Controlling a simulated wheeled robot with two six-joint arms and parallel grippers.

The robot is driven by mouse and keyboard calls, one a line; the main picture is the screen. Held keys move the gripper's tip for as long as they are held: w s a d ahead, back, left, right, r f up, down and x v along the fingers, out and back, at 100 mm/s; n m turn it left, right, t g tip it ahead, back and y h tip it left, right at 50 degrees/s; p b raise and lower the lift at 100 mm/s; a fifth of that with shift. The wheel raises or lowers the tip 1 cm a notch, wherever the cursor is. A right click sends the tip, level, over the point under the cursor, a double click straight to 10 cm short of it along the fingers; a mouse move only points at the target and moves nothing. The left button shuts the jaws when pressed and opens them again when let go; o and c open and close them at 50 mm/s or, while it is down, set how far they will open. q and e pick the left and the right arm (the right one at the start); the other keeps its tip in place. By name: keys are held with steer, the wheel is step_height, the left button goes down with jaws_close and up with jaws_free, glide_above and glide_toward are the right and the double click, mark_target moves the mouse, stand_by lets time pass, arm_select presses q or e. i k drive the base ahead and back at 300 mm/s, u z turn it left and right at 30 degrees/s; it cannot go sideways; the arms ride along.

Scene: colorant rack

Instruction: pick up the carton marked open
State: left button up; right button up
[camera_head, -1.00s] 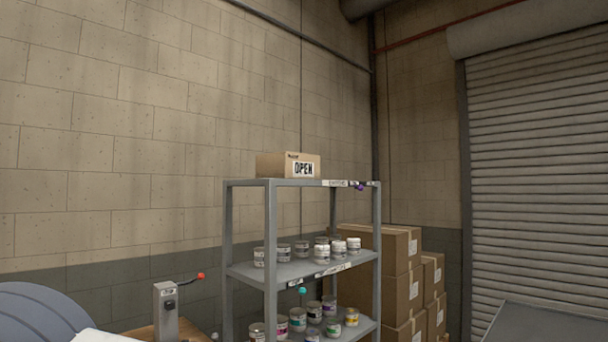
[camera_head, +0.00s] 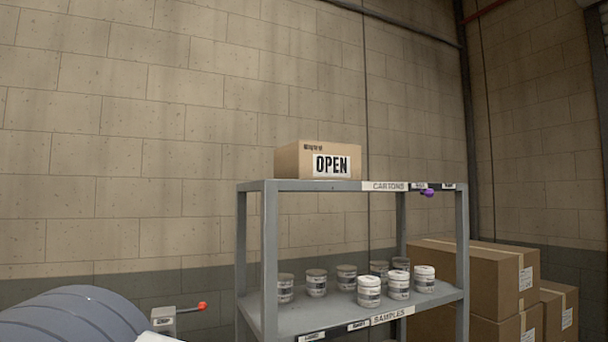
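The carton marked OPEN (camera_head: 288,160) is a small brown box with a black-on-white label on its front face. It sits upright on the top shelf of the grey metal rack (camera_head: 270,250), toward the left part of that shelf. The shelf edge below it carries a label reading CARTONS (camera_head: 385,186). Neither of my grippers shows in the head view, and nothing touches the carton.
Several white-lidded jars (camera_head: 369,290) stand on the shelf below, labelled SAMPLES. A small purple item (camera_head: 427,192) sticks out at the top shelf's front edge. Brown boxes (camera_head: 480,280) are stacked right of the rack. A blue-grey rounded object (camera_head: 70,318) is at lower left.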

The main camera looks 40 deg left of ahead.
mark_target(305, 160)
steer(key=u, duration=0.5)
steer(key=i, duration=0.85)
steer(key=u, duration=0.8)
